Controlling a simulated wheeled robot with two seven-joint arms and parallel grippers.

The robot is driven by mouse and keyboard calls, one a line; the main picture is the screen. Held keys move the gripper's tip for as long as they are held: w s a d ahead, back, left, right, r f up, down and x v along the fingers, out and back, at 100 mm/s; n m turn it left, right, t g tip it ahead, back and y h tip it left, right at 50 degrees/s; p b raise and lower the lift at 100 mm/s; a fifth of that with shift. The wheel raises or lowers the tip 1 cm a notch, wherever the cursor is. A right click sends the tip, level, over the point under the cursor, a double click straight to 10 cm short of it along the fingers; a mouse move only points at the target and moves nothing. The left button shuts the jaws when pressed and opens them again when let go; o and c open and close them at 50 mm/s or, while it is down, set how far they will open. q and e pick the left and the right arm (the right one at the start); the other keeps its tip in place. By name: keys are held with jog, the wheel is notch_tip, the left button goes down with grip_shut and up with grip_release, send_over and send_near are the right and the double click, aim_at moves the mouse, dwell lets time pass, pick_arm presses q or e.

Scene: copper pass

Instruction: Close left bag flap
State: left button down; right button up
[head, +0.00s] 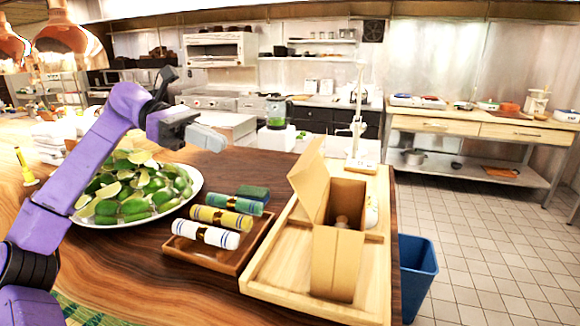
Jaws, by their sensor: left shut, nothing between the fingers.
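A brown paper bag (337,265) stands upright and open on a light wooden tray at the right end of the counter. Its left flap (308,182) stands up and leans outward from the top edge. Something small and pale shows inside the bag's opening, too unclear to name. My left gripper (212,138) is shut and empty. It is in the air above the lime platter's right side, to the left of the bag and well apart from the flap. My right gripper is not in view.
A white platter of limes (150,218) lies below my left arm. A brown tray (248,245) with rolled napkins (220,217) sits between platter and bag. The wooden tray (376,262) has raised rims. A blue bin (417,275) stands on the floor at right.

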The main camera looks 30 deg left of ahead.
pick_arm(q)
jog(key=r+p+x, duration=0.2)
jog(key=p+x, duration=0.2)
jog(key=x, duration=0.9)
jog(key=shift+w+d+r, duration=0.2)
jog(key=shift+d, duration=0.2)
jog(key=shift+r+p, duration=0.1)
jog(key=shift+p, duration=0.25)
jog(key=shift+w+d+r+y, duration=0.15)
jog(key=shift+d+y, duration=0.1)
jog(key=shift+y, duration=0.15)
